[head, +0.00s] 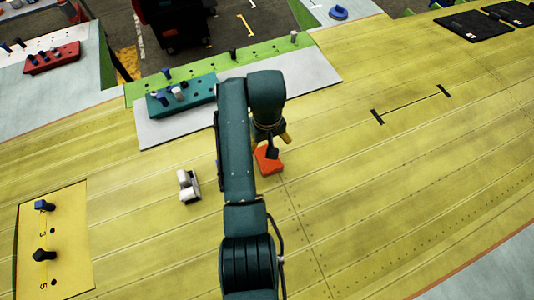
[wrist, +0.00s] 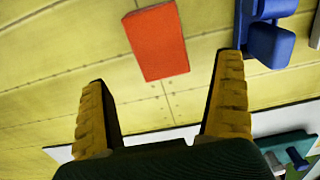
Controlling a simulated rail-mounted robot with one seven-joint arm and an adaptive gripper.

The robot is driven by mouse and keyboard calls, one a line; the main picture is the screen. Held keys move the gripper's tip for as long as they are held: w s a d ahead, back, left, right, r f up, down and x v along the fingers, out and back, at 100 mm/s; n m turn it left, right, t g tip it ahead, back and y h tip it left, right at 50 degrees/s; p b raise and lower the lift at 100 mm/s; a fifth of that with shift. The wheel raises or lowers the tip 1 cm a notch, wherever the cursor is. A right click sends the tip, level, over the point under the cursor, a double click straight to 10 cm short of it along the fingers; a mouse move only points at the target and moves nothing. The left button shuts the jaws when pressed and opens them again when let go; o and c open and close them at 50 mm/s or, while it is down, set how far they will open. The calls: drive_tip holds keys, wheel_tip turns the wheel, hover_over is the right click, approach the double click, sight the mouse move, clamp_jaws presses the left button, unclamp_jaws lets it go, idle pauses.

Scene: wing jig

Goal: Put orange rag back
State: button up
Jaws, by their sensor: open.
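The orange rag (head: 268,160) lies flat on the yellow wing surface, a small folded rectangle partly hidden by my gripper in the head view. My gripper (head: 272,141) is above it, with its yellow-tipped fingers pointing down. In the wrist view the rag (wrist: 157,42) is whole, beyond the fingertips and between their lines. The fingers of my gripper (wrist: 163,72) are wide apart with nothing between them. The rag appears apart from both fingers.
A blue object (wrist: 265,35) is close beside the right finger in the wrist view. A white object (head: 188,186) stands left of my arm. A teal block with pegs (head: 181,97) is behind. Two black marks (head: 377,117) joined by a line lie on clear surface to the right.

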drive_tip(key=w+d+r+m+t, duration=0.1)
drive_tip(key=w+d+r+t, duration=0.15)
drive_tip(key=r+t, duration=0.55)
drive_tip(key=w+d+r+m+t, duration=0.1)
drive_tip(key=w+r+m+t, duration=0.2)
drive_tip(key=r, duration=0.9)
drive_tip(key=s+d+r+t+p, duration=0.15)
drive_tip(key=s+r+t, duration=0.3)
drive_tip(key=r, duration=0.45)
drive_tip(key=s+d+r+m+t+p, duration=0.1)
drive_tip(key=s+r+t+p, duration=0.2)
drive_tip(key=s+r, duration=0.45)
drive_tip(key=s+d+r+t+p, duration=0.15)
drive_tip(key=s+r+t, duration=0.25)
drive_tip(key=r, duration=0.6)
wheel_tip(320, 180, down, 12)
drive_tip(key=b, duration=1.1)
drive_tip(key=shift+a+r, duration=0.25)
drive_tip(key=shift+a, duration=0.2)
